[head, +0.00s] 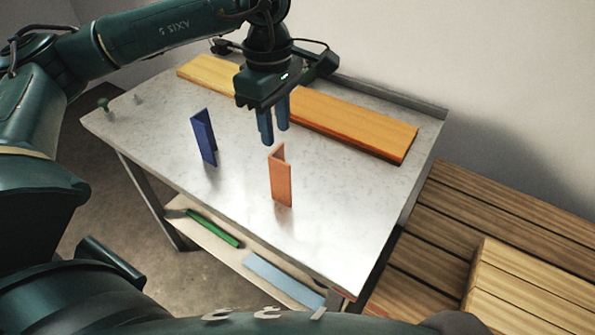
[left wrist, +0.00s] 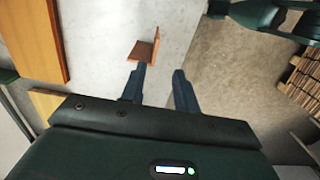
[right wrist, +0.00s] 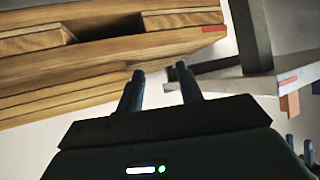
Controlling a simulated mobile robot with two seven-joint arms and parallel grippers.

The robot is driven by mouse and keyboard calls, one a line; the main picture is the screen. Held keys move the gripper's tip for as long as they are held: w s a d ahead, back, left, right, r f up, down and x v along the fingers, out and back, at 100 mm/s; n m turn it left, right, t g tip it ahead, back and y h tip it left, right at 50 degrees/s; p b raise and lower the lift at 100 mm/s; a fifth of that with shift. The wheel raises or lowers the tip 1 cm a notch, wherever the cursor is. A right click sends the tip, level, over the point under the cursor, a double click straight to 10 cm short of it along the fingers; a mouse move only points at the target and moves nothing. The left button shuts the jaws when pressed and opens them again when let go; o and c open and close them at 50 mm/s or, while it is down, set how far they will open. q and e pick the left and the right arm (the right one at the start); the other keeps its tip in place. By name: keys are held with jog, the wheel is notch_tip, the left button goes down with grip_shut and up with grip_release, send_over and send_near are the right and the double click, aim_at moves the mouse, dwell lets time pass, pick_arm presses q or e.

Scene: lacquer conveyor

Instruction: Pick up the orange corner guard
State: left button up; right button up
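The orange corner guard (head: 281,178) stands upright on the grey metal table (head: 340,215), right of the middle. It also shows in the left wrist view (left wrist: 147,48), just beyond the tip of one finger. My left gripper (head: 273,128) hangs above the table, fingers pointing down, above and behind the guard in the head view. Its fingers are apart with nothing between them in the left wrist view (left wrist: 158,82). My right gripper (right wrist: 160,82) is open and empty, facing stacked wood; in its view a part of the orange guard (right wrist: 294,105) shows at the right edge.
A blue corner guard (head: 204,138) stands left of the orange one. Wooden boards (head: 355,128) lie along the table's back. A green piece (head: 215,228) and a light blue piece (head: 282,279) lie on the lower shelf. Slatted wood (head: 500,220) is at the right.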

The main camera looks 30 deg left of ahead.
pick_arm(q)
send_over(280, 171)
notch_tip(280, 171, down, 7)
jog(key=shift+w+a+f+p, duration=0.1)
jog(key=shift+f+p, duration=0.45)
jog(key=shift+f, duration=0.9)
jog(key=shift+w+a+f+p, duration=0.1)
jog(key=shift+f+p, duration=0.45)
jog(key=shift+f, duration=0.85)
jog(key=shift+c, duration=0.3)
grip_shut()
